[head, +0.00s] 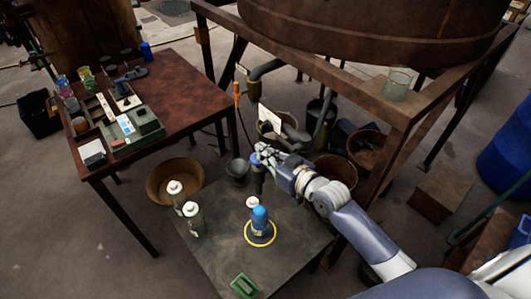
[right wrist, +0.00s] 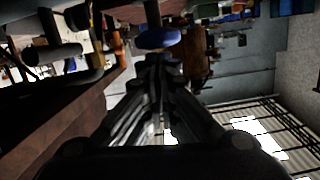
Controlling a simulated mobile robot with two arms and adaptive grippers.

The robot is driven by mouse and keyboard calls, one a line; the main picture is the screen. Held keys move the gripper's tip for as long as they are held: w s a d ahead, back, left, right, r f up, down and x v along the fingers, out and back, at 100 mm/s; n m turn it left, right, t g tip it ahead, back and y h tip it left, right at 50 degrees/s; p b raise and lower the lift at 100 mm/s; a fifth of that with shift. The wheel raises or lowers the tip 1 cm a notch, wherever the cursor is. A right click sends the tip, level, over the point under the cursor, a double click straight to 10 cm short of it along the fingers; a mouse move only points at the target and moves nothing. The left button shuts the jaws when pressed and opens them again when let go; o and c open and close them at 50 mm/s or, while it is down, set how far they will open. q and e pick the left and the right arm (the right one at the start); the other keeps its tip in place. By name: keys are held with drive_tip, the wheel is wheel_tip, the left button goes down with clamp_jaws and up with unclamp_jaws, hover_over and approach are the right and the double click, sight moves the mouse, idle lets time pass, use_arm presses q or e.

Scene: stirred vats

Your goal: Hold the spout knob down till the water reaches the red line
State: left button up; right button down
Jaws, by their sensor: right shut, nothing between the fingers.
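My right gripper (head: 266,154) reaches in from the right in the head view, above the far edge of the low dark table. It is shut and empty. A small blue knob (head: 255,159) shows at its fingertips, over a dark upright piece (head: 258,182) that looks like the spout. In the right wrist view the blue knob (right wrist: 158,38) is a disc just beyond the closed fingers (right wrist: 160,62); I cannot tell whether they touch it. I can make out neither water nor a red line. My left gripper is out of view.
The low table (head: 215,255) holds white-capped bottles (head: 194,222), a blue-capped bottle (head: 260,222) in a yellow ring, and a green block (head: 244,286). A large vat (head: 370,30) on a wooden frame (head: 330,80) stands behind. A cluttered brown table (head: 175,85) is at left.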

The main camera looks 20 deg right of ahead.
use_arm(q)
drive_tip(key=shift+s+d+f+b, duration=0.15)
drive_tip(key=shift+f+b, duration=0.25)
drive_tip(key=shift+b, duration=0.6)
use_arm(e)
drive_tip(key=r+v, duration=0.2)
drive_tip(key=v, duration=0.8)
drive_tip(key=shift+d, duration=0.2)
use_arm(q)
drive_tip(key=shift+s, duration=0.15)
